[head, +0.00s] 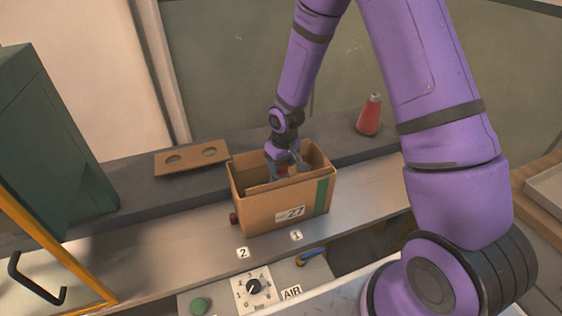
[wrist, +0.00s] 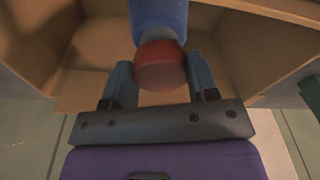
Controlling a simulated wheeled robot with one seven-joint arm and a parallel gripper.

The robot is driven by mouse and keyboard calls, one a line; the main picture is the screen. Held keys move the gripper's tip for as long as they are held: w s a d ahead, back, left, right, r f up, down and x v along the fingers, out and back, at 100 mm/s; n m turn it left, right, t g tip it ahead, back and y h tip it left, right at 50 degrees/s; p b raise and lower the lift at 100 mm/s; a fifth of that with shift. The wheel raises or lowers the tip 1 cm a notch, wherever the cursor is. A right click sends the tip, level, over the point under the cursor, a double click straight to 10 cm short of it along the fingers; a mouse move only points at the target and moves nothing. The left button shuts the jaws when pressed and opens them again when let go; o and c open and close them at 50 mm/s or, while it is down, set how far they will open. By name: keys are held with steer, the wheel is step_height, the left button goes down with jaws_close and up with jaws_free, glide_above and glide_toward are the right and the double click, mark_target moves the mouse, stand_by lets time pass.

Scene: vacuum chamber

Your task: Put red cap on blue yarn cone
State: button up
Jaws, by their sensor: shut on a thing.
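In the wrist view my gripper (wrist: 160,82) is shut on the red cap (wrist: 160,68), with one finger on each side of it. The blue yarn cone (wrist: 158,14) shows just beyond the cap and in line with it, cut off by the top edge. A paler band shows between cap and blue. I cannot tell whether the cap is seated or only near. In the head view my gripper (head: 285,163) reaches down into an open cardboard box (head: 262,207), where small bits of red and blue show. The box walls hide the rest.
A red cone (head: 369,116) stands on the dark ledge right of the box. A cardboard piece with two holes (head: 190,158) lies on the left. A small dark red thing (head: 234,219) sits at the box's left side. A dial panel (head: 252,288) is in front.

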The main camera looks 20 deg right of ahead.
steer(key=shift+f, duration=0.75)
steer(key=o, duration=1)
steer(key=r, duration=0.3)
steer(key=s+r, duration=0.1)
steer(key=r, duration=0.6)
steer(key=shift+s+d+r, duration=0.15)
steer(key=shift+d+r, duration=0.05)
steer(key=shift+r, duration=0.1)
